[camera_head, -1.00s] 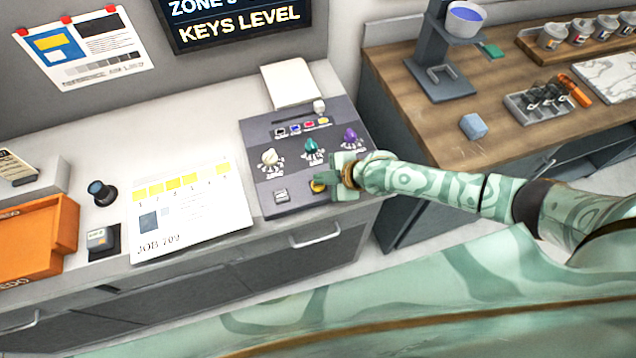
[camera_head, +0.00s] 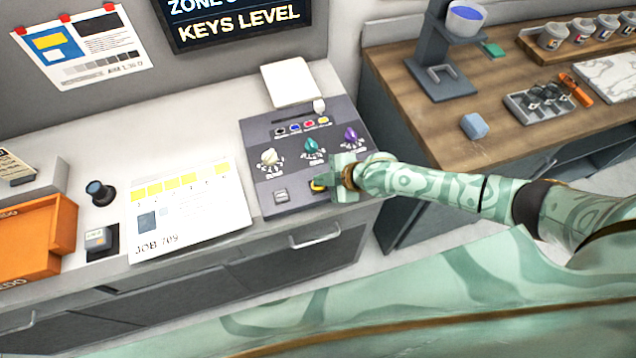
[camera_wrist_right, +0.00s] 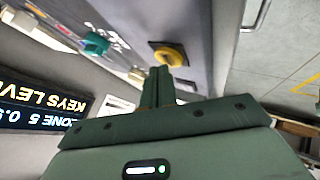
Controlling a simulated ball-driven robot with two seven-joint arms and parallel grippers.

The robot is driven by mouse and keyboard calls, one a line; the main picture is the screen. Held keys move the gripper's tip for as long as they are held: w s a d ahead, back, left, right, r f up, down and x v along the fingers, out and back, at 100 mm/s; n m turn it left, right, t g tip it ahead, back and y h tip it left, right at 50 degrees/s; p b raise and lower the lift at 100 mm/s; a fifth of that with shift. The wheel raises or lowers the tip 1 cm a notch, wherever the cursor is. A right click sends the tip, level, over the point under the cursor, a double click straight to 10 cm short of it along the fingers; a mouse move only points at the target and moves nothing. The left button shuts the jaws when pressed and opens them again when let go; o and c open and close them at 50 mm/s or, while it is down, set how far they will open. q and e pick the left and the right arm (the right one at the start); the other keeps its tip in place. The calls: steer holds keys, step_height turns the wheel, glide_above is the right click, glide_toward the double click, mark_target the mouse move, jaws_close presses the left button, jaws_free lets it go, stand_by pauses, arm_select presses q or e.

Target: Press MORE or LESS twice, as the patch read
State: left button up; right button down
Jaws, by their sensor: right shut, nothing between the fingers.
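The dark grey control console (camera_head: 262,192) stands on the white counter. It carries a white knob (camera_head: 269,157), a teal knob (camera_head: 311,146), a purple knob (camera_head: 350,136), a pale key (camera_head: 281,196) and a yellow key (camera_head: 318,186), partly covered by my right gripper (camera_head: 332,179). In the right wrist view the yellow key (camera_wrist_right: 169,55) shows just beyond the shut fingertips (camera_wrist_right: 160,70); I cannot tell if they touch. Key lettering is too small to read. The screen (camera_head: 240,22) reads KEYS LEVEL. The sheet marked JOB 709 (camera_head: 190,222) has yellow patches. My left gripper is not visible.
A small grey device (camera_head: 98,240) and a dark-topped round instrument (camera_head: 100,192) stand left of the sheet, with an orange tray (camera_head: 62,235) beyond. A wooden bench (camera_head: 440,125) at right holds a grey stand, a blue block (camera_head: 473,126) and several pots.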

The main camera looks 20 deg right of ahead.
steer(key=shift+f+b, duration=0.4)
steer(key=shift+f, duration=0.1)
stand_by(0.6)
steer(key=shift+r+p, duration=0.85)
steer(key=shift+r, duration=0.05)
steer(key=shift+r, duration=0.1)
step_height(320, 180, up, 5)
steer(key=p, duration=0.4)
steer(key=shift+p, duration=0.4)
stand_by(1.8)
